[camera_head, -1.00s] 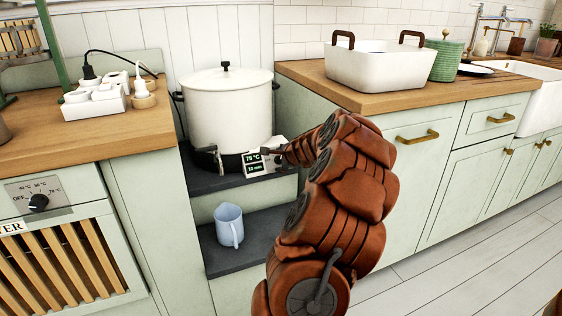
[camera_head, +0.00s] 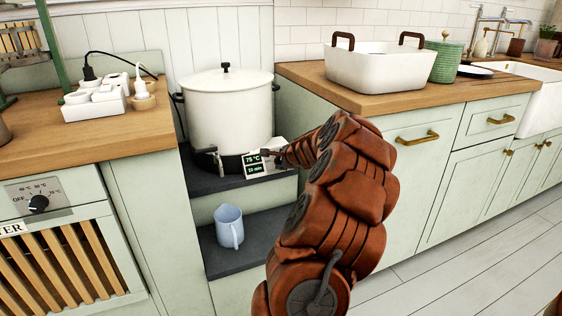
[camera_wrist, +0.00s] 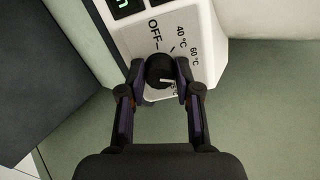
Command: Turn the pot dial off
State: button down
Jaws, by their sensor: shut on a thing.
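The white pot (camera_head: 230,110) with a black-knobbed lid stands on a dark shelf in the head view. Its white control panel (camera_head: 257,172) shows a small green display reading about 75 °C. In the wrist view the black round dial (camera_wrist: 159,69) sits on the panel, with OFF, 40 °C and 60 °C printed around it and another label partly hidden. The dial's white mark points right, away from OFF. My gripper (camera_wrist: 160,74) is shut on the dial, one finger on each side. In the head view, my arm hides the dial.
A light blue jug (camera_head: 229,227) stands on the lower shelf. A white basin (camera_head: 378,68) sits on the right counter (camera_head: 300,72). A power strip (camera_head: 93,104) lies on the left counter. Another panel with a dial (camera_head: 38,204) is on the left cabinet.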

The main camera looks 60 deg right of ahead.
jog(key=n, duration=0.4)
jog(key=shift+n, duration=0.4)
jog(key=n+b, duration=0.1)
jog(key=n, duration=0.4)
jog(key=n+b, duration=0.3)
jog(key=n, duration=0.2)
jog(key=shift+f+n, duration=0.1)
jog(key=shift+n, duration=0.3)
jog(key=n+b, duration=0.2)
jog(key=n, duration=0.3)
jog(key=c, duration=0.8)
grip_release()
